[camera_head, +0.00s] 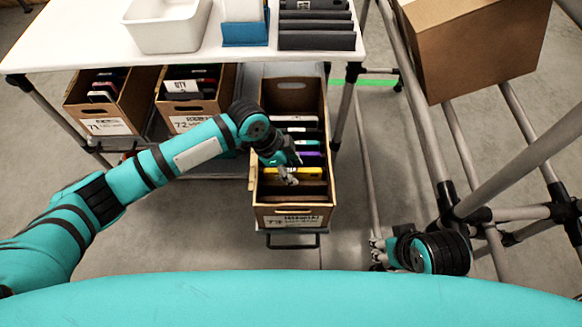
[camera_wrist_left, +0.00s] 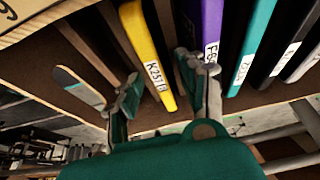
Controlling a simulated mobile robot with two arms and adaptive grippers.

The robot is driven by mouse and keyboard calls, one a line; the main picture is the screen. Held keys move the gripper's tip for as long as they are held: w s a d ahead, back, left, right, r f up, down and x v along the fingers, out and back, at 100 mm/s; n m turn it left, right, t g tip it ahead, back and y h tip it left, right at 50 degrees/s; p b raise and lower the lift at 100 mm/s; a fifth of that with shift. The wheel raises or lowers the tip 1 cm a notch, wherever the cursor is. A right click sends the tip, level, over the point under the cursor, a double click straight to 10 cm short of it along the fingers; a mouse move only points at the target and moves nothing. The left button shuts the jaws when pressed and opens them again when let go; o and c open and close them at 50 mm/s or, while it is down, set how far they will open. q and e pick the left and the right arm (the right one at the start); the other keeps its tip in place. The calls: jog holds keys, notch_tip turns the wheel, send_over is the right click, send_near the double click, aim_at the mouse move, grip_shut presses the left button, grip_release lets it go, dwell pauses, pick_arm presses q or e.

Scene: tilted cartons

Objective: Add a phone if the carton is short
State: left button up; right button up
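The pulled-out carton 73 (camera_head: 322,120) holds a row of phones and brown dividers. Among them are a yellow phone (camera_head: 310,170), a purple phone (camera_head: 312,153) and a teal phone. In the left wrist view the yellow phone (camera_wrist_left: 147,55) is labelled K257B; the purple phone (camera_wrist_left: 211,25) and teal phone (camera_wrist_left: 257,40) stand beside it. My left gripper (camera_head: 289,172) is inside the carton's outline. Its fingers (camera_wrist_left: 167,92) are apart, one on each side of the yellow phone, with gaps visible. My right gripper (camera_head: 377,252) is right of the carton, away from it; its opening is unclear.
Carton 71 (camera_head: 108,126) and carton 72 (camera_head: 188,122) stand left, under the white table (camera_head: 90,40). On the table are a white bin (camera_head: 168,38), a blue holder (camera_head: 245,33) and a dark rack (camera_head: 317,41). A brown box (camera_head: 480,50) sits on a pipe frame at right.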

pick_arm(q)
jog(key=v, duration=1.2)
jog(key=shift+r, duration=0.1)
pick_arm(e)
notch_tip(320, 180, down, 15)
jog(key=g+p, duration=0.1)
jog(key=p, duration=0.5)
pick_arm(q)
notch_tip(320, 180, up, 7)
jog(key=p, duration=0.3)
pick_arm(e)
jog(key=s+f, duration=0.6)
jog(key=f, duration=0.4)
jog(key=shift+d+g, duration=0.3)
jog(key=shift+g, duration=0.1)
jog(key=shift+s, duration=0.1)
